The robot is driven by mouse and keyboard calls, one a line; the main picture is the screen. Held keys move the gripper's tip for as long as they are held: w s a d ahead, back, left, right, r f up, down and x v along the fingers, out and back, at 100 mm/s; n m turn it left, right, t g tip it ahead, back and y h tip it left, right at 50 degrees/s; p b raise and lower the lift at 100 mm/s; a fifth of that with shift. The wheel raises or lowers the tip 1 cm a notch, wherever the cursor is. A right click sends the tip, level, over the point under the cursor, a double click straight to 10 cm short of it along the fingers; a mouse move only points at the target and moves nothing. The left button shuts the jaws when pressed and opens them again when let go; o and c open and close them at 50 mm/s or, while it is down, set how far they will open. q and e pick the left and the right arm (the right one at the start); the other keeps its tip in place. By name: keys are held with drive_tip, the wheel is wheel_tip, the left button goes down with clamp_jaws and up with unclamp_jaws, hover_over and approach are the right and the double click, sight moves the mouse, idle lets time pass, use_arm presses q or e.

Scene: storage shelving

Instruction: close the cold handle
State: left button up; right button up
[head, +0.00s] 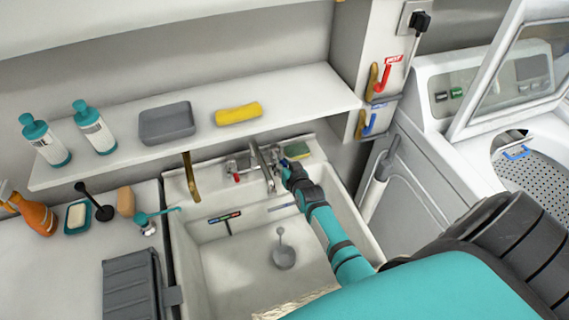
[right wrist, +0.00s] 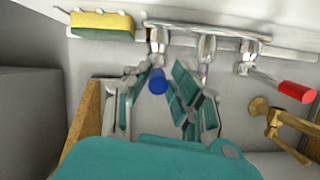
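The blue-tipped tap handle (right wrist: 157,82) points toward the camera in the right wrist view, on the sink tap (right wrist: 206,48). My right gripper (right wrist: 157,92) is open, with one finger on each side of the blue tip; I cannot tell whether they touch it. In the head view my right gripper (head: 287,168) reaches the right side of the tap (head: 262,163) and hides the blue handle. The red-tipped tap handle (right wrist: 297,91) sticks out to the right in the wrist view. A separate blue lever (head: 369,123) is on the wall, below a red lever labelled HOT (head: 381,77). My left gripper is out of view.
Another sponge (right wrist: 102,24) lies beside the tap. A brass pipe (head: 190,176) stands left of it. The sink basin (head: 225,262) lies below my right arm.

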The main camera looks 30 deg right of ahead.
drive_tip(key=shift+o, duration=0.9)
drive_tip(key=shift+f, duration=0.1)
drive_tip(key=shift+s+f, duration=0.1)
drive_tip(key=shift+s, duration=0.15)
drive_tip(key=v, duration=1.1)
drive_tip(key=shift+s+a+r, duration=0.2)
drive_tip(key=shift+s+r, duration=0.05)
drive_tip(key=shift+r, duration=0.05)
